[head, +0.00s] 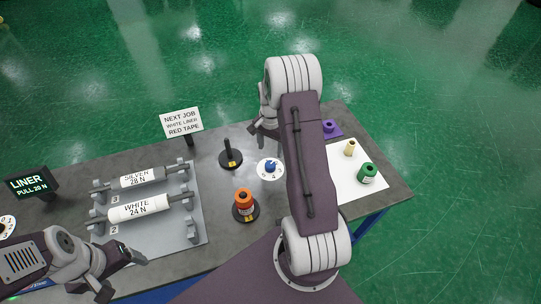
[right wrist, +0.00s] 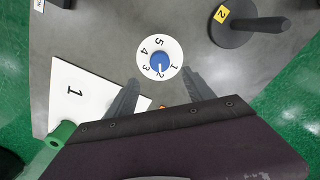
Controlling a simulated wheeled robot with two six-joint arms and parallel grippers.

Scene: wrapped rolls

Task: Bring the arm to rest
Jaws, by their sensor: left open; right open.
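My right arm reaches up and over the table in the head view. Its gripper (head: 263,132) is open and partly hidden behind the arm. In the right wrist view the open fingers (right wrist: 160,80) have nothing between them and point toward a white numbered dial (right wrist: 146,44) with a blue knob (right wrist: 160,64). The knob's white mark points toward 2. The dial also shows in the head view (head: 262,172), beside my right arm. My left gripper (head: 120,270) is open and empty at the lower left, in front of the rack.
A rack (head: 196,225) holds a SILVER roll (head: 143,178) and a WHITE roll (head: 140,208). An orange roll (head: 243,200) stands on a post, near an empty post (head: 228,150). A green roll (head: 367,172) and a cream roll (head: 350,148) stand on a white sheet. A job sign (head: 182,122) stands behind.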

